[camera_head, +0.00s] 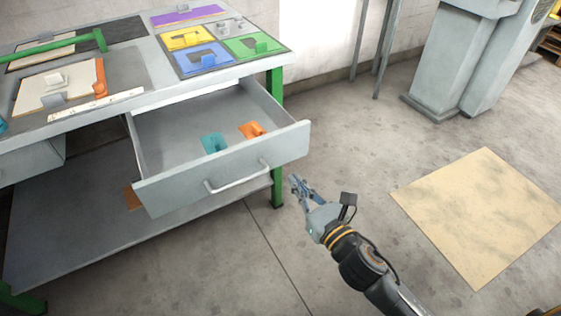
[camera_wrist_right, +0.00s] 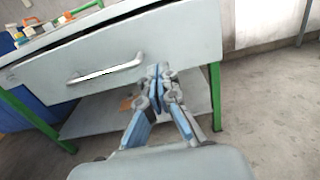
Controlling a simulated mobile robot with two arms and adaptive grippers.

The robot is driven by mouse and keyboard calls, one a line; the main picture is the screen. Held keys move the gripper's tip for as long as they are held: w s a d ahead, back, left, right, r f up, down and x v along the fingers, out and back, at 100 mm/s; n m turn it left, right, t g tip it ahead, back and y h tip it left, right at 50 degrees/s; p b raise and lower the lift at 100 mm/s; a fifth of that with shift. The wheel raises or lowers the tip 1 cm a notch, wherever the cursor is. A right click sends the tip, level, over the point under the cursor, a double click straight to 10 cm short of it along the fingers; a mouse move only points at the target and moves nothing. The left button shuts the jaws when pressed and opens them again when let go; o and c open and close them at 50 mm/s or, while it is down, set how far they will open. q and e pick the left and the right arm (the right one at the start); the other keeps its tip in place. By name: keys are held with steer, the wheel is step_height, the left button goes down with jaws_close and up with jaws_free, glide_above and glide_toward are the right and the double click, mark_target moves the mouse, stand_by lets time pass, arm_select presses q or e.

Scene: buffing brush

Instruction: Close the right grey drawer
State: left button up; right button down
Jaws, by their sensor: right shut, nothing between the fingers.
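The right grey drawer (camera_head: 222,165) is pulled well out from under the workbench in the head view. A teal piece (camera_head: 214,143) and an orange piece (camera_head: 252,130) lie inside it. Its bar handle (camera_head: 238,178) is on the front panel. My right gripper (camera_head: 295,182) is shut and empty, a little right of the handle and near the drawer's front. In the wrist view the drawer front (camera_wrist_right: 130,55) and handle (camera_wrist_right: 106,71) are ahead, with the gripper (camera_wrist_right: 158,72) at the panel's lower right part. I cannot tell whether the fingertips touch it. My left gripper is not in view.
The workbench top (camera_head: 140,62) carries coloured plates, boards and a green bar. A green leg (camera_head: 277,180) stands behind the drawer's right end. A lower shelf (camera_head: 90,240) lies beneath.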

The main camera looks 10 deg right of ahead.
mark_target(274, 154)
steer(key=x, duration=0.6)
steer(key=shift+w, duration=0.3)
steer(key=shift+x, duration=0.8)
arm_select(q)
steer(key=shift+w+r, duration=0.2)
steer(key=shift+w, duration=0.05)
arm_select(e)
steer(key=shift+f, duration=0.1)
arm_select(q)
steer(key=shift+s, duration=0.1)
arm_select(e)
steer(key=shift+w+a, duration=0.1)
